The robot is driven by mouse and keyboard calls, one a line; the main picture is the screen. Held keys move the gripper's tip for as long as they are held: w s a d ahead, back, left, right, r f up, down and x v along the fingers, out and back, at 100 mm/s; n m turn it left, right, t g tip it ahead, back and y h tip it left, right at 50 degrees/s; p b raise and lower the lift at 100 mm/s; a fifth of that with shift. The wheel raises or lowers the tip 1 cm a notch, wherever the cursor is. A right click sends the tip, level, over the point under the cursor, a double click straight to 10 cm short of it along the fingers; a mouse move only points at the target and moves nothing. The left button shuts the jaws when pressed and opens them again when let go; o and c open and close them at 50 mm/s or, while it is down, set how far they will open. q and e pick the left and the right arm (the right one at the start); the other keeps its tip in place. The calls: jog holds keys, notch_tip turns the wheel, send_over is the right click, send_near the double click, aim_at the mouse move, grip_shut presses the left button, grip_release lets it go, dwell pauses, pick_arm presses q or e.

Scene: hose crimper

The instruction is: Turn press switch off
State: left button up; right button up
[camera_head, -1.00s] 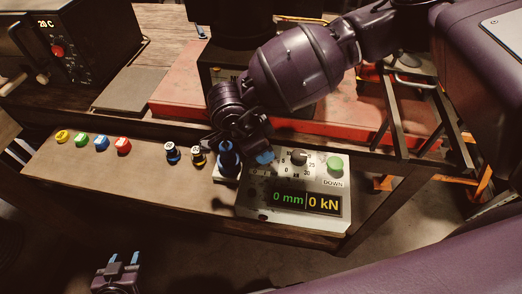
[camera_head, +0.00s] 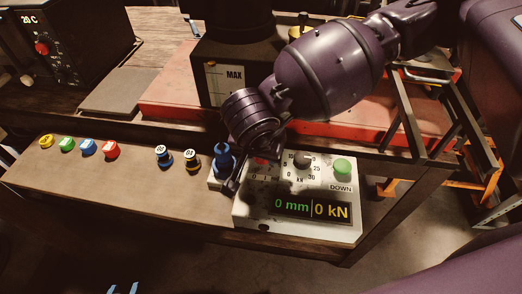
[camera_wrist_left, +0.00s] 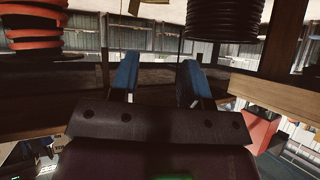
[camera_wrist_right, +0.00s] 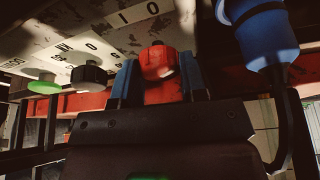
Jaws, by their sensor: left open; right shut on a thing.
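The press control box (camera_head: 300,232) stands on the bench's front ledge. Its display (camera_head: 312,208) is lit and reads 0 mm and 0 kN. A red switch (camera_head: 262,161) on it is partly hidden under my right wrist in the head view. In the right wrist view the red switch (camera_wrist_right: 158,60) sits between the two blue fingertips of my right gripper (camera_wrist_right: 157,78), which is shut on it. A black dial (camera_head: 303,161) and a green DOWN button (camera_head: 342,167) are to its right. My left gripper (camera_head: 123,288) is low at the bottom edge, open and empty, also in the left wrist view (camera_wrist_left: 158,75).
A blue plug-like fitting (camera_head: 223,160) stands close left of the box. The press body (camera_head: 228,70) and a red base (camera_head: 170,105) are behind.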

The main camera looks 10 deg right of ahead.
pick_arm(q)
jog(key=shift+w+d+r+b, duration=0.1)
jog(key=shift+w+b, duration=0.1)
jog(key=shift+w, duration=0.2)
jog(key=shift+w+d+r+b, duration=0.1)
jog(key=shift+w+b, duration=0.05)
jog(key=shift+w, duration=0.2)
pick_arm(e)
jog(key=shift+n+y, duration=0.3)
jog(key=shift+n, duration=0.6)
pick_arm(q)
jog(key=shift+s+a+f, duration=0.1)
jog(key=shift+s, duration=0.15)
pick_arm(e)
jog(key=o, duration=0.9)
pick_arm(q)
jog(key=shift+s+a+p, duration=0.1)
jog(key=shift+s+p, duration=0.2)
jog(key=shift+p, duration=0.15)
pick_arm(e)
jog(key=v, duration=1.1)
pick_arm(q)
jog(key=shift+w+r, duration=0.2)
jog(key=shift+r, duration=0.05)
pick_arm(e)
jog(key=shift+d+f, duration=0.1)
